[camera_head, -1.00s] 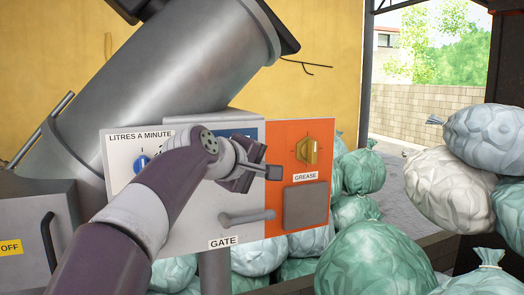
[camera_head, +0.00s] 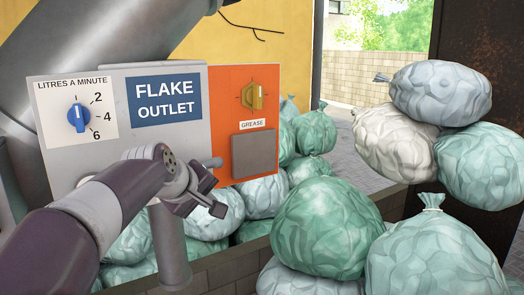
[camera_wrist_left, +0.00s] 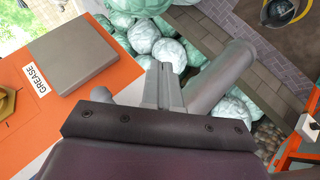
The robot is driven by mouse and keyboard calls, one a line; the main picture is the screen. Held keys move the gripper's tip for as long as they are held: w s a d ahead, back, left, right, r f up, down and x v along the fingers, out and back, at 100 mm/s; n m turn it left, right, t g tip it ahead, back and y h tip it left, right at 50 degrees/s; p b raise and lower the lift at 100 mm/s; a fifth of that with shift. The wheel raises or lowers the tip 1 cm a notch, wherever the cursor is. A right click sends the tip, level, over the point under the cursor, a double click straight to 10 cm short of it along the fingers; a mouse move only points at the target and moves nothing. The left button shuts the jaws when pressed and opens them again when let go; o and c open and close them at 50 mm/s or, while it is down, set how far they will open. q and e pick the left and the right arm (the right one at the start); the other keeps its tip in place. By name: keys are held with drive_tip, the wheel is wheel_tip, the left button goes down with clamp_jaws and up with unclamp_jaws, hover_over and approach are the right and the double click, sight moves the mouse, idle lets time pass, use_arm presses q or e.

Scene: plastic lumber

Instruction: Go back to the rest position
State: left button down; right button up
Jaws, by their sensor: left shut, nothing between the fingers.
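My left gripper (camera_head: 208,203) is in front of the lower part of the control panel in the head view, below the FLAKE OUTLET sign (camera_head: 165,102). In the left wrist view its two fingers (camera_wrist_left: 164,85) lie together with nothing between them. My left forearm hides the panel's lower left part, including the GATE label. A grey bar end (camera_head: 212,162) shows just above the gripper. My right gripper is in neither view.
The panel carries a blue dial (camera_head: 78,117), an orange section with a yellow GREASE knob (camera_head: 253,96) and a grey square plate (camera_head: 254,154). Green sacks (camera_head: 327,226) and a white sack (camera_head: 393,140) are piled to the right. A grey post (camera_head: 169,245) stands under the panel.

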use_arm(q)
drive_tip(key=s+a+f+m+g+y+b, duration=0.1)
drive_tip(key=s+f+m+g+b, duration=0.15)
drive_tip(key=f, duration=0.75)
drive_tip(key=s+a+f+m+g+b, duration=0.1)
drive_tip(key=s+f, duration=0.2)
drive_tip(key=f, duration=0.6)
drive_tip(key=s+a+f+m+g+y+b, duration=0.1)
drive_tip(key=s+f+m+g+b, duration=0.3)
drive_tip(key=s+f, duration=1.6)
wheel_tip(320, 180, down, 3)
drive_tip(key=shift+a+f+m+g+y+b, duration=0.15)
drive_tip(key=shift+a+m+g+y+b, duration=0.2)
drive_tip(key=shift+a+m+b, duration=0.4)
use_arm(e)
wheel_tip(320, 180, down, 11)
use_arm(q)
drive_tip(key=shift+s, duration=0.1)
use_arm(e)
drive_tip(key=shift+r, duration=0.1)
